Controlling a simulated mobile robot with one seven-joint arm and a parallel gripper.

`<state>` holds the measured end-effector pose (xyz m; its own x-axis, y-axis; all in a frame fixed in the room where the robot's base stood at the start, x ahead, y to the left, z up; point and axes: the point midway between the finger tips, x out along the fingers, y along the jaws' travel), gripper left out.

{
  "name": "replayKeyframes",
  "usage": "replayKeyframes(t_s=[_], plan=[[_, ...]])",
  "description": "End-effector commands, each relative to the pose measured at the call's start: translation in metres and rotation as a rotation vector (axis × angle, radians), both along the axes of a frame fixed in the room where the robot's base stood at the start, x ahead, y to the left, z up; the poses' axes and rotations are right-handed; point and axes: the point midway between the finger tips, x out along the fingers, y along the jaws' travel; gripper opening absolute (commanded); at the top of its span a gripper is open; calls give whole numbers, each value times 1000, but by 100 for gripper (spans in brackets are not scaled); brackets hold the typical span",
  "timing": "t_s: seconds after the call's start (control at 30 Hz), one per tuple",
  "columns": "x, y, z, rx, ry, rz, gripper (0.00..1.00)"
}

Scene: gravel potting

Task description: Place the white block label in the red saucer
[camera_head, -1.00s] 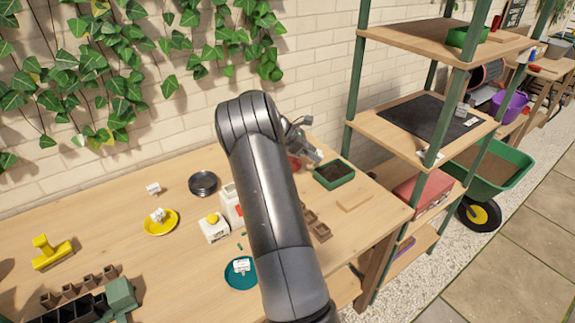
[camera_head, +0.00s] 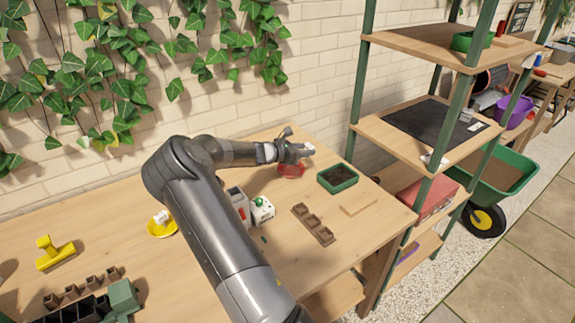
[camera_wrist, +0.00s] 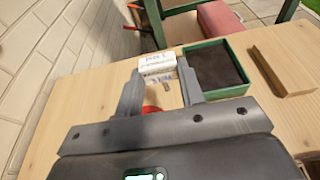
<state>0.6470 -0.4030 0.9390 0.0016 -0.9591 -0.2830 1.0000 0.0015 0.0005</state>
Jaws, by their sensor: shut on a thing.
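My gripper (camera_wrist: 158,74) is shut on a white block label (camera_wrist: 157,63) with dark lettering, held between the fingertips. In the head view the label (camera_head: 306,147) shows as a small pale shape at the end of my gripper (camera_head: 298,151). The red saucer (camera_head: 291,171) is on the table near the wall, just below my gripper. In the wrist view only a small red part of the saucer (camera_wrist: 153,110) shows between the fingers; the rest is hidden by my gripper. The label appears above the saucer; the exact gap cannot be told.
A green tray of dark soil (camera_head: 338,178) stands close right of the saucer. Brown pots (camera_head: 313,225) and a wooden board (camera_head: 358,204) lie nearer. White boxes (camera_head: 262,211) stand beside my arm. The brick wall is behind.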

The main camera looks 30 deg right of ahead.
Motion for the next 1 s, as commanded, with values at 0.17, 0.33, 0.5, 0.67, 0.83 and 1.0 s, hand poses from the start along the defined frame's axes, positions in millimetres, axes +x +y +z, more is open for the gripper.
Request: replayKeyframes(t_s=[0.17, 0.33, 0.5, 0.67, 0.83, 1.0], plan=[[35, 21, -25, -1, 1, 1, 10], [55, 33, -39, -1, 0, -1, 10], [59, 37, -47, 1, 2, -2, 10], [59, 36, -69, -1, 5, -2, 10], [59, 36, -83, 0, 2, -2, 10], [59, 36, -82, 0, 1, -2, 10]])
